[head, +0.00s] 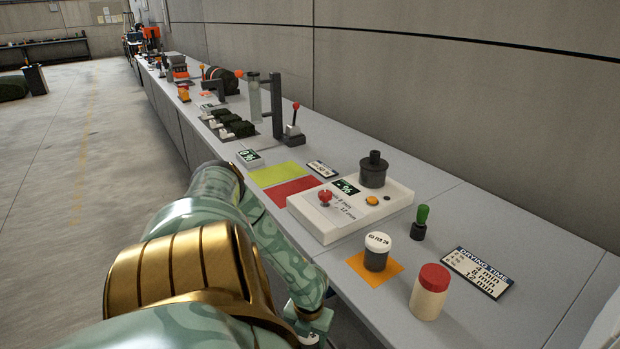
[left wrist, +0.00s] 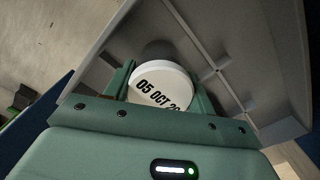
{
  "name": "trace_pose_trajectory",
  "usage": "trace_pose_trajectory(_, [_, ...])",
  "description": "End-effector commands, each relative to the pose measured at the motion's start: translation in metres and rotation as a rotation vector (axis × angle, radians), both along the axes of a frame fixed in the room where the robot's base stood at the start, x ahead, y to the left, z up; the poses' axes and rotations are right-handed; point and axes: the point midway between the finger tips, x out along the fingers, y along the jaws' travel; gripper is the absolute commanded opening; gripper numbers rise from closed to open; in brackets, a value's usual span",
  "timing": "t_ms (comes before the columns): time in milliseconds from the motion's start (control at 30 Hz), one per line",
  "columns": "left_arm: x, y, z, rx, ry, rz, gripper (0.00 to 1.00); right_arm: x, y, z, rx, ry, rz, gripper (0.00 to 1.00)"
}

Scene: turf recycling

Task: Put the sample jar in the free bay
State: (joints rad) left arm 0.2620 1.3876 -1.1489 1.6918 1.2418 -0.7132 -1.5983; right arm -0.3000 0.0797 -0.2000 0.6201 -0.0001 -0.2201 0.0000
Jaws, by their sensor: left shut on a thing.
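The sample jar (left wrist: 160,88) has a white lid printed "05 OCT 20", with the end of the text cut off, and a dark body. My left gripper (left wrist: 163,76) is shut on it, one green finger on each side, in the left wrist view. A grey tray (left wrist: 262,75) with thin crossing dividers lies around and beyond the jar. I cannot tell whether the jar is inside a bay or above it. In the head view only part of my left gripper (head: 312,324) shows at the bottom edge, and the held jar and tray are hidden. My right gripper is not in view.
Another white-lidded jar (head: 377,252) stands on an orange mat (head: 356,264) on the long grey bench. Near it are a red-lidded jar (head: 430,292), a drying-time card (head: 477,272), a green-handled tool (head: 420,222) and a white device (head: 335,226). Bare floor (head: 60,150) lies left of the bench.

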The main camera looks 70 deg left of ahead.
Motion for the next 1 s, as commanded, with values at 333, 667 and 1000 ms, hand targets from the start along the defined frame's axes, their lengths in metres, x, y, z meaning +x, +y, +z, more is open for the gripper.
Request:
trace_pose_trajectory(333, [0.0001, 0.0001, -0.0002, 0.001, -0.001, 0.000, 0.29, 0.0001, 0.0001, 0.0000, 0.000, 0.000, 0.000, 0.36])
trace_pose_trajectory(667, [0.0001, 0.0002, -0.0057, 0.001, -0.001, 0.000, 0.61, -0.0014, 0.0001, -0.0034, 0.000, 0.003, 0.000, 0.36])
trace_pose_trajectory(1000, [-0.0001, 0.0000, -0.0052, 0.000, 0.000, 0.000, 0.95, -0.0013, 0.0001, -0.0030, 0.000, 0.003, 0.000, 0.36])
